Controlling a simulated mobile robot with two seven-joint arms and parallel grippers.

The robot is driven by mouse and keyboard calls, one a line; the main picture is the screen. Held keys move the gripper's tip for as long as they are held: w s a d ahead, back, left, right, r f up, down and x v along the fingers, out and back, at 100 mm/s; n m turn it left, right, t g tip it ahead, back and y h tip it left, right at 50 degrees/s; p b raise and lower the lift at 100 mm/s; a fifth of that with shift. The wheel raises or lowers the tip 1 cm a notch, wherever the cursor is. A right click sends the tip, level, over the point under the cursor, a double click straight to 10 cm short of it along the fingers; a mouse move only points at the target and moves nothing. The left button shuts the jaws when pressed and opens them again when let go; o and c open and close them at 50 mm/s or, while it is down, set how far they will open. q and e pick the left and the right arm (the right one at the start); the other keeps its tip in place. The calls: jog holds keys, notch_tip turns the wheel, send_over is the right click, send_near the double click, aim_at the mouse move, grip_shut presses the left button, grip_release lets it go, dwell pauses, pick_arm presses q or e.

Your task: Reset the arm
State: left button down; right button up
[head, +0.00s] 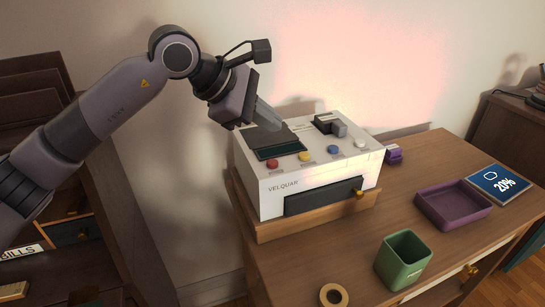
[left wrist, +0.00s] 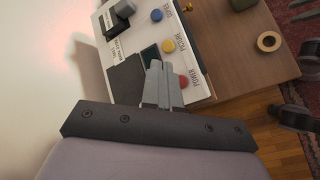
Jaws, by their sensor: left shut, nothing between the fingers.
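The fingers are shut and empty, beside the dark screen area on top. In the left wrist view the shut left gripper (left wrist: 157,66) points at the machine top (left wrist: 138,28), close to the red button (left wrist: 184,81). Whether the fingertips touch the machine I cannot tell. The red (head: 272,163), yellow (head: 305,156) and blue (head: 333,149) buttons show along the machine's front edge. My right gripper is not in view.
The machine stands on a wooden table (head: 340,247). The wall is close behind the machine. A shelf unit (head: 30,85) stands at the left.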

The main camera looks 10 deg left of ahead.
pick_arm(q)
jog(key=s+d+f+n+g+h+p, duration=0.2)
jog(key=s+d+f+n+h, duration=0.1)
jog(key=s+d+n+h, duration=0.8)
jog(key=w+a+f+n+t+y+p, duration=0.1)
jog(key=a+f+n+t+y, duration=0.5)
jog(key=n, duration=0.9)
jog(key=w+a+f+n+t+y+p, duration=0.15)
jog(key=a+f+n+t+y, duration=0.4)
jog(key=n, duration=0.95)
jog(key=s+a+f+n+g+y, duration=0.1)
jog(key=s+a+f+n, duration=0.1)
jog(key=s+f+n, duration=0.2)
jog(key=s+a+f+n+g+y+p, duration=0.1)
jog(key=s+a+f+n+g+y, duration=0.1)
jog(key=s+f, duration=0.5)
jog(key=s+a+f+n+g+y, duration=0.1)
jog(key=s+a+f+n+g, duration=0.1)
jog(key=s+f+n, duration=0.3)
notch_tip(320, 180, down, 4)
jog(key=shift+s+a+r+n+p, duration=0.25)
jog(key=shift+a+n+p, duration=0.1)
jog(key=shift+a, duration=0.55)
